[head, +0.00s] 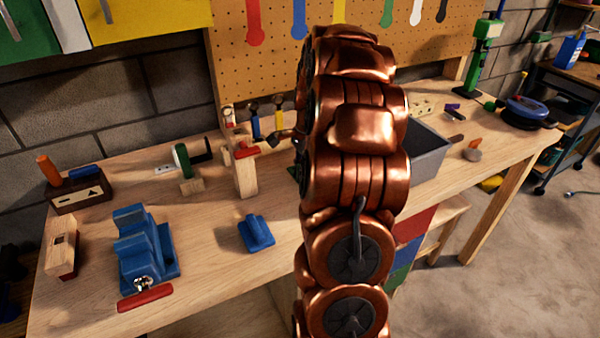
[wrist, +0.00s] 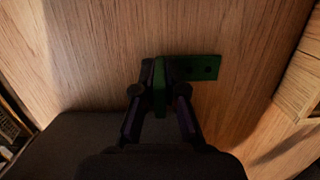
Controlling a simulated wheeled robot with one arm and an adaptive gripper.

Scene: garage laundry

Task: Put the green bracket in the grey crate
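My gripper (wrist: 159,82) is closed in on that flange, one finger on each side. The bracket is at or just above the wooden bench top; I cannot tell whether it touches.
A wooden post-like block with a red top (head: 246,172) stands left of my arm. A blue vise (head: 143,248) and a small blue block (head: 256,233) are on the left bench. A blue-lidded round item (head: 530,110) lies at the right. A pegboard (head: 260,75) rises behind.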

